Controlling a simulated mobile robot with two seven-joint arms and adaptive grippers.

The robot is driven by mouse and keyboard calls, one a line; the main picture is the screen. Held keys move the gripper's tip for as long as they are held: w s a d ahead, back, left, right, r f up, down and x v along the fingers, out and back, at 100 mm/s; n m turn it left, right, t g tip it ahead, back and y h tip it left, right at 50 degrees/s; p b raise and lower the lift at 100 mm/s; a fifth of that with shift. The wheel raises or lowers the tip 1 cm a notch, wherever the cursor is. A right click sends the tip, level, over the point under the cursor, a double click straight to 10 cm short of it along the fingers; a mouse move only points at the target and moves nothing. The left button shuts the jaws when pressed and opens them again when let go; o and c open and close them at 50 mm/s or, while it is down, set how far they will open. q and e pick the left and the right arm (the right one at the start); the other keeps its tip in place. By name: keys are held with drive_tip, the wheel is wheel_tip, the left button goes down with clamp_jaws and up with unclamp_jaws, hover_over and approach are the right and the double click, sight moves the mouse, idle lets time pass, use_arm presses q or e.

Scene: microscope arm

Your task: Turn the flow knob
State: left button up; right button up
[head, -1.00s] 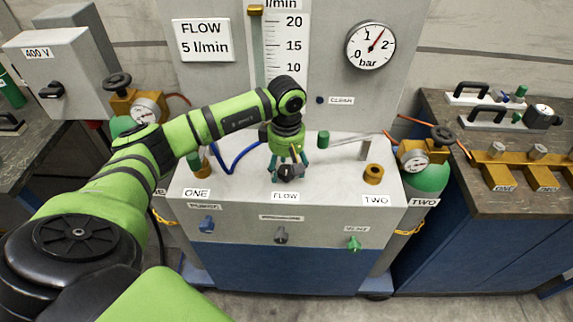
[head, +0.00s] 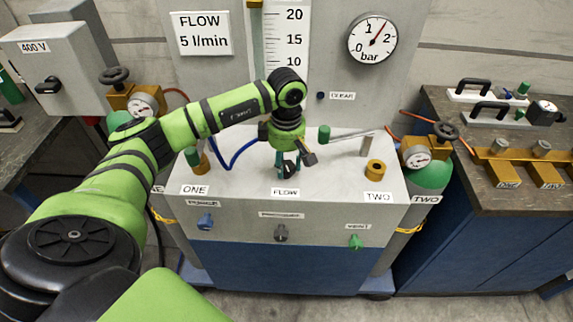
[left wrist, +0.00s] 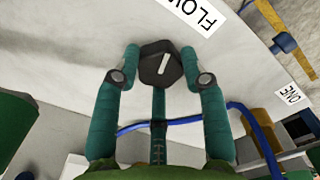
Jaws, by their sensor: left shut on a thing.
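The flow knob (left wrist: 161,70) is a dark faceted knob with a white pointer line. It stands on the grey cabinet top behind the FLOW label (head: 285,191). My left gripper (head: 288,170) comes down on it from above, and in the head view its fingers largely hide the knob (head: 290,168). In the left wrist view the teal fingers of the left gripper (left wrist: 161,78) are shut on the knob, one tip at each side. My right gripper is not in view.
A gauge (head: 371,38) marked in bar and a flow scale (head: 291,40) are on the back panel. A green-ended lever (head: 324,134) is right of the gripper. A blue hose (head: 235,160) runs to its left.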

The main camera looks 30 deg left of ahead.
use_arm(q)
drive_tip(key=n+b, duration=0.1)
drive_tip(key=n, duration=0.1)
drive_tip(key=n+b, duration=0.1)
drive_tip(key=n, duration=0.1)
drive_tip(key=shift+f+n, duration=0.2)
drive_tip(key=shift+n, duration=0.1)
drive_tip(key=shift+s+r+n+b, duration=0.1)
drive_tip(key=shift+n+b, duration=0.45)
drive_tip(key=shift+n, duration=1.35)
drive_tip(key=o, duration=1.2)
drive_tip(key=shift+c, duration=0.2)
